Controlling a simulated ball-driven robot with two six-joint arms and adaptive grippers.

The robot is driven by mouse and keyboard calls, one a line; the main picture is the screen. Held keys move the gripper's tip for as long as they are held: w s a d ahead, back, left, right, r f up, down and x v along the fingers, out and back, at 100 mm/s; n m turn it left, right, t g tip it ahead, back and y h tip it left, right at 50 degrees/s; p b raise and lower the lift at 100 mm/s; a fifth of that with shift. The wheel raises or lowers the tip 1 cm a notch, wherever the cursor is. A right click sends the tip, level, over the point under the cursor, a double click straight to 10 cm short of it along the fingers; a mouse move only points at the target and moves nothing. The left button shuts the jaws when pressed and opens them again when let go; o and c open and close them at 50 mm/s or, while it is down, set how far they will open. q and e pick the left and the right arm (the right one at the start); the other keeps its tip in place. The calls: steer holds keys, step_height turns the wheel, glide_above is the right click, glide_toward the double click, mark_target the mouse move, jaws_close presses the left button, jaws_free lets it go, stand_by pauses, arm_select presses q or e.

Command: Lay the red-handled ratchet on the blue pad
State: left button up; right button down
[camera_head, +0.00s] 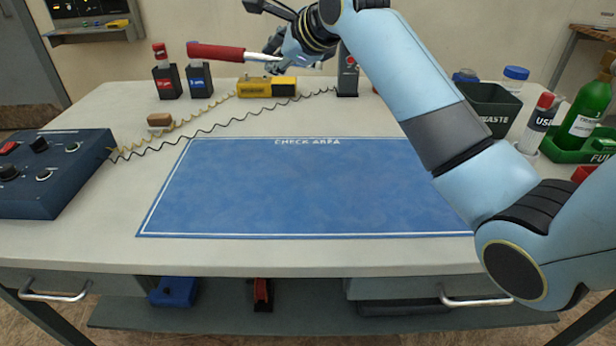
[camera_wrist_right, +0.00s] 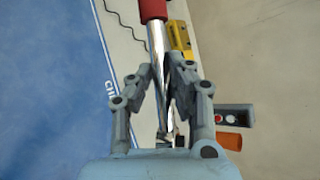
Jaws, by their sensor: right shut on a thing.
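The red-handled ratchet (camera_head: 215,52) is up above the back of the table, its red handle pointing left in the head view. My right gripper (camera_head: 284,62) is shut on its metal shaft. In the right wrist view the shaft (camera_wrist_right: 157,45) runs between the fingers of the gripper (camera_wrist_right: 164,80), with the red handle at the top. The ratchet's far end is partly hidden by the gripper. The blue pad (camera_head: 290,190), marked CHECK AREA, lies flat and bare on the table. It also shows at the left of the right wrist view (camera_wrist_right: 50,90). My left gripper is not in view.
A blue control box (camera_head: 55,170) stands at the left. Red and blue bottles (camera_head: 168,80) in holders and a yellow device (camera_head: 266,87) stand at the back. A dark waste bin (camera_head: 490,108) and a green bottle (camera_head: 583,115) are at the right. A coiled cord (camera_head: 220,120) crosses behind the pad.

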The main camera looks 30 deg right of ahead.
steer(key=s+d+f+n+y+p, duration=0.1)
steer(key=s+d+f+p, duration=0.1)
steer(key=s, duration=0.8)
steer(key=s+d+f+p, duration=0.1)
steer(key=s+d+p, duration=0.1)
steer(key=s, duration=0.8)
steer(key=w+a+f+b, duration=0.1)
steer(key=w+a+f, duration=0.1)
steer(key=w, duration=0.1)
steer(key=w+a+f+b, duration=0.1)
steer(key=w+a+f, duration=0.1)
steer(key=w+f, duration=0.1)
steer(key=w+a+f+b, duration=0.2)
steer(key=w, duration=0.1)
steer(key=shift+w+f, duration=0.25)
steer(key=shift+f, duration=0.15)
step_height(320, 180, down, 4)
steer(key=shift+f+b, duration=0.15)
steer(key=shift+b, duration=0.5)
